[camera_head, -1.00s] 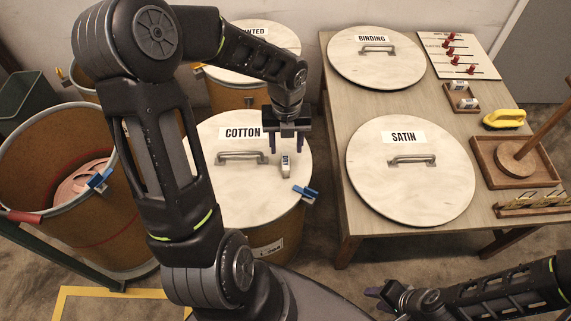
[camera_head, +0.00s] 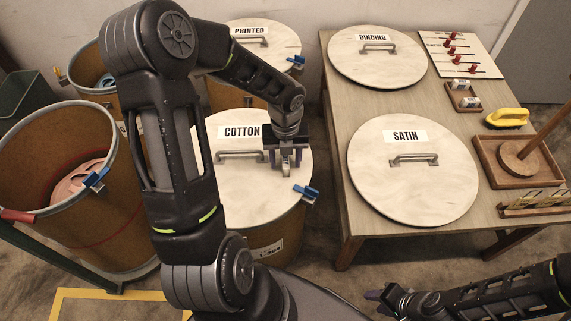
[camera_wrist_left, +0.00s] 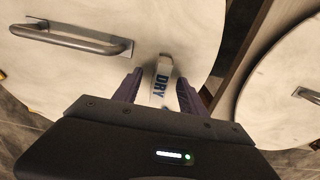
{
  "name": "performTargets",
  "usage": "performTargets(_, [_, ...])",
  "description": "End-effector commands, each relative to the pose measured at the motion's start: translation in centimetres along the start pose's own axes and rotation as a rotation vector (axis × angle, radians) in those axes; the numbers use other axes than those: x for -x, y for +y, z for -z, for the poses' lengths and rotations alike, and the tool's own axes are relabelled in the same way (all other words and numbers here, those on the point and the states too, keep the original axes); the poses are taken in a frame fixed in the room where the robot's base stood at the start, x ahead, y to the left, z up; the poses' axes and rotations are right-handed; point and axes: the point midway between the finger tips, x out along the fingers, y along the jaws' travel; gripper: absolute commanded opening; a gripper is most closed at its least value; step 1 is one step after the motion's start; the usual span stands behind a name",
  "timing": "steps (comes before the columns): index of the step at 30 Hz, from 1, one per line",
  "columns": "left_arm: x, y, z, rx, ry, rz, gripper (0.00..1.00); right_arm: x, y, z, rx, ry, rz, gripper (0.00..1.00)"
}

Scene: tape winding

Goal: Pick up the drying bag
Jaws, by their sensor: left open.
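The drying bag (camera_wrist_left: 162,82) is a small white pouch marked DRY, lying on the pale round lid labelled COTTON (camera_head: 225,185). In the head view the bag (camera_head: 285,168) shows just below my left gripper, partly hidden by it. My left gripper (camera_head: 285,165) is open, pointing down, with its fingers on either side of the bag. In the left wrist view the bag lies between the two purple fingers of the left gripper (camera_wrist_left: 157,92), with gaps visible beside it. My right gripper (camera_head: 385,298) is at the bottom right, away from the bag; its jaws are too small to judge.
A metal handle (camera_wrist_left: 80,38) stands on the COTTON lid beside the bag. A blue clamp (camera_head: 305,193) sits on the drum's rim. The wooden table (camera_head: 340,150) at right carries the SATIN lid (camera_head: 413,195), the BINDING lid (camera_head: 375,70) and a yellow-handled tool (camera_head: 507,117).

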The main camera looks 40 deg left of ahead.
Motion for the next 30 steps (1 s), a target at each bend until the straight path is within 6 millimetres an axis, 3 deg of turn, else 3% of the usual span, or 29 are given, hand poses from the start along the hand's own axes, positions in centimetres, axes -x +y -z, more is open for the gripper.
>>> performTargets(18, [-0.07,-0.02,-0.03,0.000,-0.001,0.000,0.49,0.00,0.00,0.00,0.000,0.000,0.000,0.36])
performTargets(30, [-0.07,-0.02,-0.03,0.000,-0.001,0.000,0.16,0.00,0.00,0.00,0.000,0.000,0.000,0.36])
